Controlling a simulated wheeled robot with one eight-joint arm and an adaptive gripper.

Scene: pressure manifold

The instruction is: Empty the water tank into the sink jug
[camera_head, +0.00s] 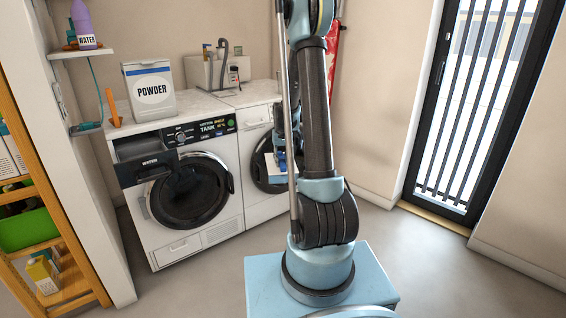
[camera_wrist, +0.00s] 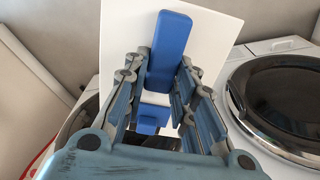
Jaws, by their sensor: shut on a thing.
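My gripper (camera_wrist: 164,72) is shut on a blue handle (camera_wrist: 172,42) in the wrist view. The handle stands out from a flat white panel (camera_wrist: 217,45), which appears to be the water tank's front. In the head view my gripper (camera_head: 281,158) is in front of the right-hand machine, with a white and blue piece at it, partly hidden by my arm. A second, smaller blue part (camera_wrist: 152,118) shows between the fingers. A white sink (camera_head: 205,75) with a dark curved tap stands at the back; a small jug-like vessel (camera_head: 233,76) there is hard to make out.
The left machine (camera_head: 190,195) has a lit panel reading TANK and a dark round door. A POWDER box (camera_head: 150,90) stands on it. A shelf with a WATER bottle (camera_head: 83,25) is at the left. Open floor (camera_head: 430,270) lies right, before the barred glass door (camera_head: 480,100).

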